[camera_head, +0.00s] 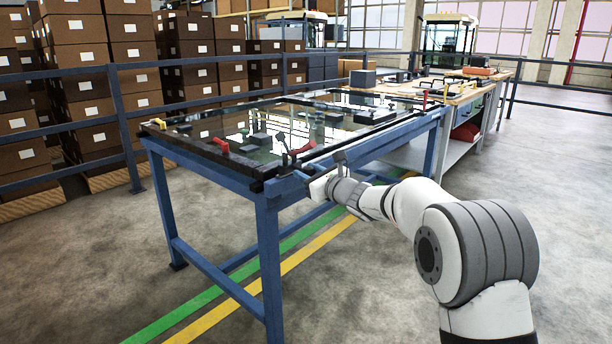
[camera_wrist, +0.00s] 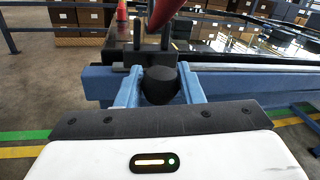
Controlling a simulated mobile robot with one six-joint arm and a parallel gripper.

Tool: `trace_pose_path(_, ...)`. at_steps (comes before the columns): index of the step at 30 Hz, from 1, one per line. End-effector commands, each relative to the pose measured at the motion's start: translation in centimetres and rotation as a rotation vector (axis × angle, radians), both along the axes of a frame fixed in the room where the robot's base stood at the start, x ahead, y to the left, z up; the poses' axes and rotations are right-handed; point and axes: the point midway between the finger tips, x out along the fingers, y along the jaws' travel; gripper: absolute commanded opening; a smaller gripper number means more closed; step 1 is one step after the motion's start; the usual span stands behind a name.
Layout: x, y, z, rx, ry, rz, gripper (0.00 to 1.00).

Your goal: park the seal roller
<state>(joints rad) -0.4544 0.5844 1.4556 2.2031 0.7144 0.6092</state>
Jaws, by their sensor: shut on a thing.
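My gripper (camera_wrist: 160,98) is shut, its two light blue fingers either side of a dark, rounded piece (camera_wrist: 161,86), which I take to be the seal roller's grip. The rest of the roller is hard to make out, because dark upright parts (camera_wrist: 139,36) and a red part (camera_wrist: 166,10) stand right behind it. I cannot tell which of these belong to it. In the head view my gripper (camera_head: 306,180) is at the near edge of the blue-framed table (camera_head: 268,222), close to a red-handled part (camera_head: 301,148). The roller is not clear there.
The glossy dark panel (camera_head: 235,122) on the table carries red-handled clamps (camera_head: 222,144) and small grey blocks (camera_head: 262,139). A grey block (camera_head: 362,78) sits at the back. A wooden-topped bench (camera_head: 470,88) adjoins on the right. Rails and stacked cartons stand behind. The floor on the right is clear.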

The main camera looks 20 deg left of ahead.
Motion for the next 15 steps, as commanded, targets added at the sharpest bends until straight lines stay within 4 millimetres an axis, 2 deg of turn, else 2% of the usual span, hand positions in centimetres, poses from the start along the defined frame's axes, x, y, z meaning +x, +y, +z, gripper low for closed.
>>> trace_pose_path(1,-0.15,0.04,-0.60,-0.007,0.007,0.003,0.00)
trace_pose_path(8,-0.38,0.30,-0.75,-0.009,0.008,0.009,0.00)
trace_pose_path(9,-0.42,0.35,-0.77,-0.009,0.008,0.010,0.37)
trace_pose_path(15,-0.48,0.49,-0.58,-0.006,0.006,0.011,0.53)
